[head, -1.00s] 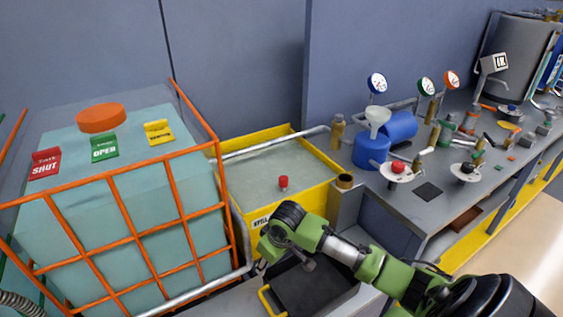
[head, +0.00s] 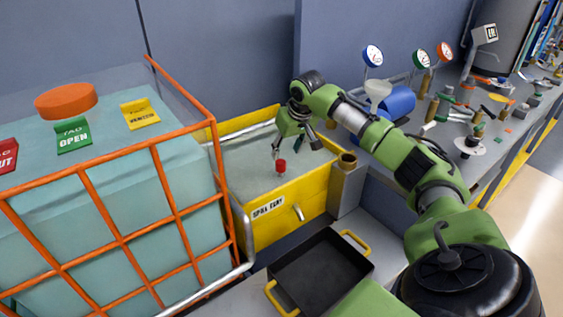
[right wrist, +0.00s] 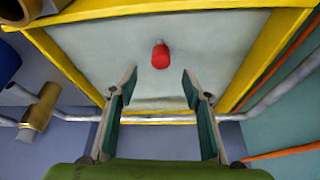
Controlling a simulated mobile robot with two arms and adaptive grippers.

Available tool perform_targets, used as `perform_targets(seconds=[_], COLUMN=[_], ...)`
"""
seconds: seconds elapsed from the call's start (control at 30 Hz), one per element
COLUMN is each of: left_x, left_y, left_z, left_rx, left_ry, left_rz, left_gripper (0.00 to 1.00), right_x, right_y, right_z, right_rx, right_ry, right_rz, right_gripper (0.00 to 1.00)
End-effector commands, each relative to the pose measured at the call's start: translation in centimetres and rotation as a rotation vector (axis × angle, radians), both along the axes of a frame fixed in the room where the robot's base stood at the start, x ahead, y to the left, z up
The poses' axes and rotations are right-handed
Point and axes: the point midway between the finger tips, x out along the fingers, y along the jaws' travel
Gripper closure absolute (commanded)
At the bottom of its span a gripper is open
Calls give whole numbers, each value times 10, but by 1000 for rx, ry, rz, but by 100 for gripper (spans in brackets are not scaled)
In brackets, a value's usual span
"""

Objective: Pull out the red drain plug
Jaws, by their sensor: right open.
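The red drain plug (head: 281,165) stands upright in the grey floor of the yellow spill tray (head: 291,208). In the right wrist view the plug (right wrist: 160,56) shows ahead of the fingertips, roughly midway between them. My right gripper (head: 296,150) hangs over the tray, close above and beside the plug. It is open and empty, and its two fingers (right wrist: 155,82) are spread apart. I cannot tell the exact height gap to the plug. My left gripper is not in view.
A teal tank in an orange cage (head: 165,205) stands left of the tray. A black pan with yellow handles (head: 322,272) sits in front. A brass cup (head: 347,162) stands by the tray's right corner. The workbench at right holds gauges and fittings.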

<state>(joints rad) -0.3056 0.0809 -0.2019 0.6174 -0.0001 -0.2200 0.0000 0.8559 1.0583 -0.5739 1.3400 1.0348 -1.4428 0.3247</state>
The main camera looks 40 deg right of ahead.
Motion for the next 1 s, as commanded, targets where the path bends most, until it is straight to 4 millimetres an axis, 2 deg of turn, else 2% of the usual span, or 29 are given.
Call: perform_targets(seconds=[0.03, 0.3, 0.5, 0.7, 0.93, 0.97, 1.0], left_x=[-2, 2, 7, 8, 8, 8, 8], left_y=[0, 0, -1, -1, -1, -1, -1], left_z=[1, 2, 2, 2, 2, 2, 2], left_rx=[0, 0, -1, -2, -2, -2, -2], left_ry=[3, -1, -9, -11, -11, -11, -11], left_rz=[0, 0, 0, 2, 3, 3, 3], left_gripper=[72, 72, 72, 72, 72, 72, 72], right_x=[4, 23, 33, 36, 36, 36, 36], right_y=[0, -5, -8, -9, -9, -9, -9], right_z=[-11, -60, -83, -91, -92, -92, -92], right_rx=[2, 1, 0, -1, -1, -1, -1], right_ry=[4, 2, 1, -1, -1, -1, -1], right_rz=[-1, 1, 2, 2, 3, 3, 3], right_gripper=[56, 56, 56, 56, 56, 58, 69])
